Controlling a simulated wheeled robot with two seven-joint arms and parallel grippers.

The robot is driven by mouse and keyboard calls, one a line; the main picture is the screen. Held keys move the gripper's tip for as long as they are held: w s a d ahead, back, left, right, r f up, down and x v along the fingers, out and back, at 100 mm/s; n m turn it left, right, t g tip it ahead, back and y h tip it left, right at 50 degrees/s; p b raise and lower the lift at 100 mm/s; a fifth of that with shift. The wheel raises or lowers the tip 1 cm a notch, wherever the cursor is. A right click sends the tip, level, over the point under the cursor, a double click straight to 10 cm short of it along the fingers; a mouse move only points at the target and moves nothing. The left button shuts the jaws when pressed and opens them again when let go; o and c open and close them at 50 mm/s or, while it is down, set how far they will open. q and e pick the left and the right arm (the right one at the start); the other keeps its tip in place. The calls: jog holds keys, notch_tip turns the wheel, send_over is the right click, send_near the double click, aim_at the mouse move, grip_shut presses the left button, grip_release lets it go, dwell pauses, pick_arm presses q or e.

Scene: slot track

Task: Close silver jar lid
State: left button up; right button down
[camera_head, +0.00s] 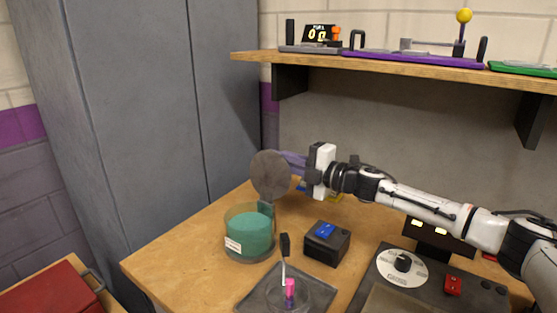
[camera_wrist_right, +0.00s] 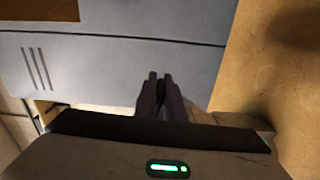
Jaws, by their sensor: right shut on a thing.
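The silver jar lid (camera_head: 270,176) is a round grey disc standing upright, open, above the back of the jar. The jar (camera_head: 249,234) is clear with green contents and a white label, and stands on the table. My right gripper (camera_head: 292,162) comes in from the right, its fingertips at the lid's upper right edge, shut on it. In the right wrist view the two dark fingers (camera_wrist_right: 161,92) are close together; the lid itself is hard to make out there. My left gripper is not in view.
A black box with a blue top (camera_head: 326,243) stands right of the jar. A dark tray (camera_head: 258,294) with a clear dish and pink piece is in front. A turntable device (camera_head: 402,266) is at the right. A wooden shelf (camera_head: 400,66) hangs above; grey cabinets (camera_head: 140,100) stand left.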

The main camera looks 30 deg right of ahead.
aim_at(263, 157)
jog(key=shift+s, duration=0.1)
jog(key=shift+s+a+r+n+p, duration=0.15)
jog(key=shift+a+n, duration=0.3)
jog(key=shift+n, duration=0.1)
jog(key=shift+s+a+r+n+p, duration=0.15)
jog(key=shift+a+n, duration=0.25)
jog(key=shift+n, duration=0.15)
jog(key=shift+s+a+r+n, duration=0.2)
jog(key=shift+s+a+n, duration=0.05)
jog(key=shift+a+n, duration=0.4)
jog(key=shift+s+a+r+n, duration=0.15)
jog(key=shift+s+a+n, duration=0.1)
jog(key=shift+a+n, duration=0.35)
jog(key=shift+s+a+n+p, duration=0.25)
jog(key=shift+a+n, duration=0.15)
jog(key=shift+n, duration=0.2)
jog(key=shift+s+a+n+p, duration=0.1)
jog(key=shift+a+n+p, duration=0.1)
jog(key=shift+a+n, duration=0.3)
jog(key=shift+d, duration=0.1)
jog(key=c, duration=1.9)
grip_release()
